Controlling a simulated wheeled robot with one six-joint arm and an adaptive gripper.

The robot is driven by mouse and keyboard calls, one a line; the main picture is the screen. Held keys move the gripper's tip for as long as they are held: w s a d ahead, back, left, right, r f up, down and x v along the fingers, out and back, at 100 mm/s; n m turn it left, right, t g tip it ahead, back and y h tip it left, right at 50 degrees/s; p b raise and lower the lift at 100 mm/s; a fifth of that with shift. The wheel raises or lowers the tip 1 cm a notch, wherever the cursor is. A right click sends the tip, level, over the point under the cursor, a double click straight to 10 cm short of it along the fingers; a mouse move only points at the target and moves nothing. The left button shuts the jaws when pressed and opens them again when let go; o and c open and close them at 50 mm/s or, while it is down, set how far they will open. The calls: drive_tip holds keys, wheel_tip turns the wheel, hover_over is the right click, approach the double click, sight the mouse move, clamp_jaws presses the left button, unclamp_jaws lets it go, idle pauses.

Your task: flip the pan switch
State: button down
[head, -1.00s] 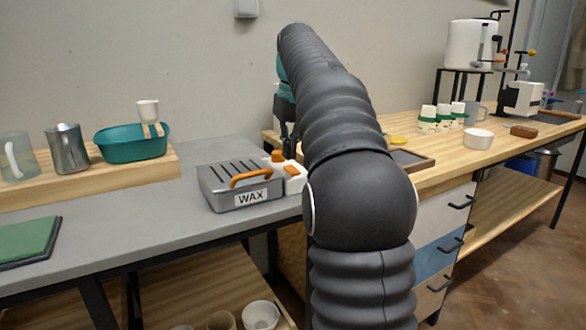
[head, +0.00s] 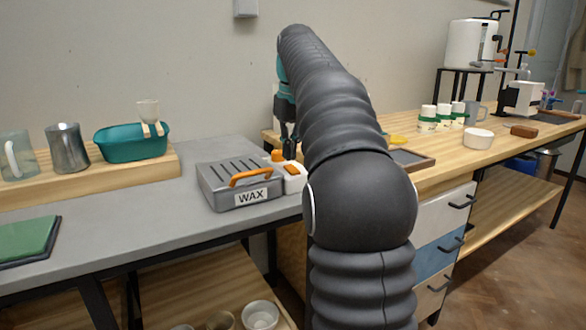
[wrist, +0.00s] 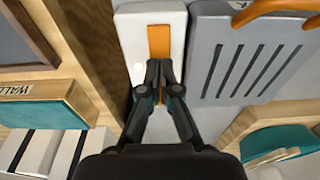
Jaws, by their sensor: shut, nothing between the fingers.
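The grey wax pan (head: 222,192) has a lid with slots, an orange handle and a "WAX" label. It sits on the grey counter, and part of it shows in the wrist view (wrist: 225,75). On its right side in the head view is a white switch box (head: 295,184) with an orange switch (head: 292,169). In the wrist view the orange switch (wrist: 159,42) runs along the white box (wrist: 134,40). My gripper (wrist: 163,70) is shut and empty, its tips over the orange strip, partly hiding it. In the head view my gripper (head: 289,148) is just above the box; contact cannot be told.
A teal basin (head: 125,148) and a metal pitcher (head: 67,150) stand on a wooden board at left. A green pad (head: 27,240) lies at the counter's front. Several green-banded jars (head: 443,116) stand at right.

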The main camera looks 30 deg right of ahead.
sight(290, 166)
drive_tip(key=shift+f+b, duration=0.6)
drive_tip(key=shift+f, duration=0.4)
idle(0.5)
drive_tip(key=shift+r, duration=0.1)
wheel_tip(290, 166, up, 5)
drive_tip(key=p, duration=0.5)
drive_tip(key=shift+r, duration=0.95)
